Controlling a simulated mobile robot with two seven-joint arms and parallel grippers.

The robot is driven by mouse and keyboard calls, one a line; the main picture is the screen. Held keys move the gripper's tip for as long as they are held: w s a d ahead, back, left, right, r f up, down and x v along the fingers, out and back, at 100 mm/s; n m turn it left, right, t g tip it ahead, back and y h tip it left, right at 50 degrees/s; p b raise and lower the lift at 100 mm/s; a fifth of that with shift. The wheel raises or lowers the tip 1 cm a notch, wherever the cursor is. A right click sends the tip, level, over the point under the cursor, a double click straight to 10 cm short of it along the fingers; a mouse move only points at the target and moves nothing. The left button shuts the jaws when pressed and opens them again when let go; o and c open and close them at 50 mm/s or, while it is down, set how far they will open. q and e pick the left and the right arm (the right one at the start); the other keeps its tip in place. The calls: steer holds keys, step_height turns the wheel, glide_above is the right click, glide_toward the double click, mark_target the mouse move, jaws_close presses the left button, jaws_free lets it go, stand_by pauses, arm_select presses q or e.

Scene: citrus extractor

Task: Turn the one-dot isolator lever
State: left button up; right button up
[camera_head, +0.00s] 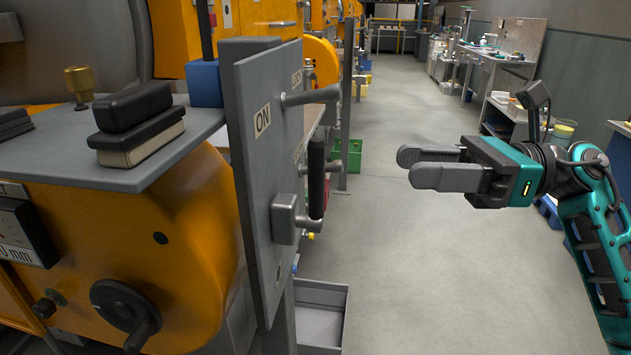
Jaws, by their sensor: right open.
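A grey upright panel (257,200) stands left of the middle, seen at a steep angle, with an "ON" label (262,121) on it. A grey lever bar (312,96) sticks out to the right near its top. Lower down, a lever with a black upright grip (316,178) sits by a grey block (285,220). I cannot make out dot marks that tell which lever is the one-dot lever. My right gripper (417,167) is open and empty, its fingers pointing left toward the panel, with a clear gap to the levers. My left gripper is out of view.
An orange machine (190,220) with a grey shelf (160,165) fills the left. Black blocks (135,110) lie on the shelf. A grey open tray (320,325) is low beneath the panel. The grey floor (420,290) is clear; benches (490,55) stand at the back right.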

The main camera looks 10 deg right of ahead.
steer(key=p, duration=0.2)
glide_above(316, 214)
steer(key=shift+w+n+h, duration=0.3)
steer(key=shift+w, duration=0.15)
steer(key=shift+d, duration=0.1)
jaws_close()
